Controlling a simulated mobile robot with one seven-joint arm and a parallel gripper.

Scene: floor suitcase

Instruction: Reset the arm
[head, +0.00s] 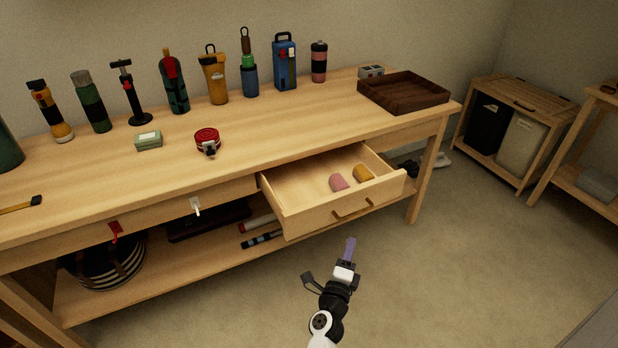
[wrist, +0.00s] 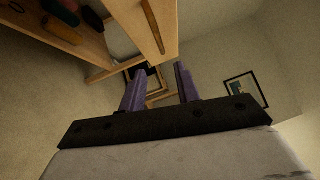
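My gripper (head: 350,248) is in front of the workbench, over the floor near the open drawer, and apart from both. In the wrist view its two purple fingers (wrist: 160,72) stand apart with nothing held between them. My arm reaches up from the bottom of the head view. The drawer (head: 300,197) is pulled out and holds a pink piece (head: 339,182) and a yellow-brown piece (head: 363,173).
The workbench (head: 110,188) carries several flashlights and bottles along its back, a red tape measure (head: 207,140) and a dark wooden tray (head: 403,92). A hamper cabinet (head: 515,128) stands at the right. The floor (head: 470,260) right of my gripper is clear.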

